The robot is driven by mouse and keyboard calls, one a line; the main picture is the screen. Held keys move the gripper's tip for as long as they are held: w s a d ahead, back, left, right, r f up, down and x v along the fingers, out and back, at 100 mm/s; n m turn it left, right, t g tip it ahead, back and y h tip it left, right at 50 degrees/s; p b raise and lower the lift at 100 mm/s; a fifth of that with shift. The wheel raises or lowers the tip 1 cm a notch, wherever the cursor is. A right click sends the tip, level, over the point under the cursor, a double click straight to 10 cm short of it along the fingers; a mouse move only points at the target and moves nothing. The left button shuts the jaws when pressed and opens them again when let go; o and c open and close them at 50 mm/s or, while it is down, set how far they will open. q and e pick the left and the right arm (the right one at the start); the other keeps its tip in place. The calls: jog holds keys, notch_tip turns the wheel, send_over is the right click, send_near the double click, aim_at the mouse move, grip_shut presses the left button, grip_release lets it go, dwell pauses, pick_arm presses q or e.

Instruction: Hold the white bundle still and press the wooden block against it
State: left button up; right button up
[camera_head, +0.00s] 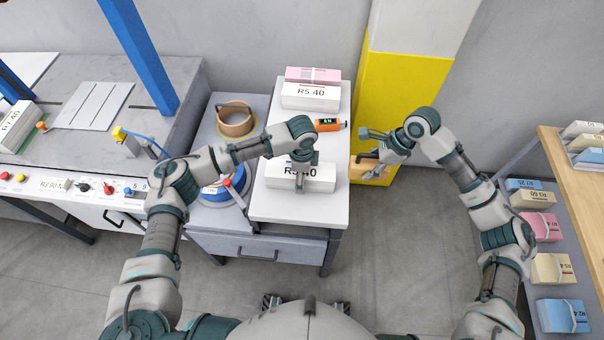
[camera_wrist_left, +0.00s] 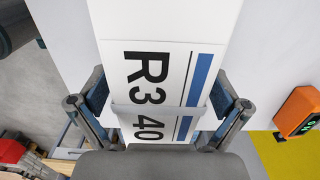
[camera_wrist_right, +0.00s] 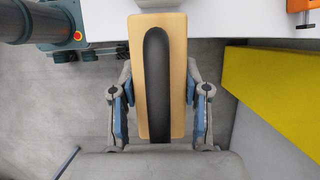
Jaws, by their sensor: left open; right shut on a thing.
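The white bundle (camera_head: 322,180), labelled R3 40, lies on the white-topped table (camera_head: 312,213). My left gripper (camera_head: 300,180) is over it, and in the left wrist view its open fingers stand on either side of the bundle (camera_wrist_left: 165,60). A pale strap crosses the bundle between the fingers. My right gripper (camera_head: 371,160) is off the table's right edge, shut on the wooden block (camera_head: 366,164). In the right wrist view the light wooden block (camera_wrist_right: 180,75) has a long black handle and sits between the fingers. The block is apart from the bundle.
A white bundle labelled R5 40 (camera_head: 310,97) and a pink bundle (camera_head: 313,75) lie at the table's back. An orange device (camera_head: 330,125) stands at its right edge. A yellow-and-white pillar (camera_head: 400,85) rises behind the block. A shelf (camera_head: 570,185) with several bundles stands at right.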

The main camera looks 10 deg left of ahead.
pick_arm(q)
notch_tip(320, 180, up, 12)
jog(key=shift+w+f, duration=0.1)
jog(key=shift+w, duration=0.05)
dwell(0.7)
